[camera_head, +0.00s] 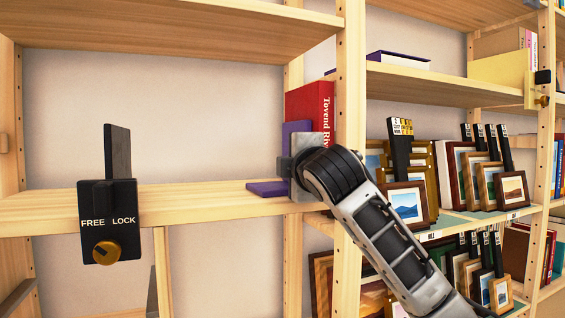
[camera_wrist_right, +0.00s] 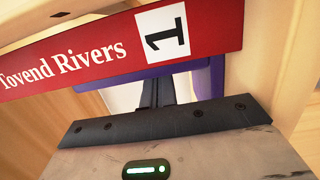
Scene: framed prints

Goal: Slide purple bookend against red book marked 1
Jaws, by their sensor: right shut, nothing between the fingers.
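The purple bookend (camera_head: 268,188) stands on the middle shelf, its flat foot pointing left and its upright plate beside the red book. The red book (camera_head: 312,103) stands upright against the right shelf post; its spine, with "Tovend Rivers" and the label 1, crosses the wrist view (camera_wrist_right: 120,50). My right gripper (camera_head: 284,166) is shut and empty, in front of the bookend's upright and hiding part of it. In the wrist view its dark fingers (camera_wrist_right: 158,92) reach towards the purple plate (camera_wrist_right: 205,78). I cannot tell whether they touch, or whether bookend and book touch. My left gripper is not in view.
A black FREE/LOCK device (camera_head: 108,205) with a brass knob sits at the front edge of the wooden shelf (camera_head: 200,205). The shelf between it and the bookend is clear. A shelf post (camera_head: 350,90) stands close to my right arm. Framed prints (camera_head: 405,200) fill the right bay.

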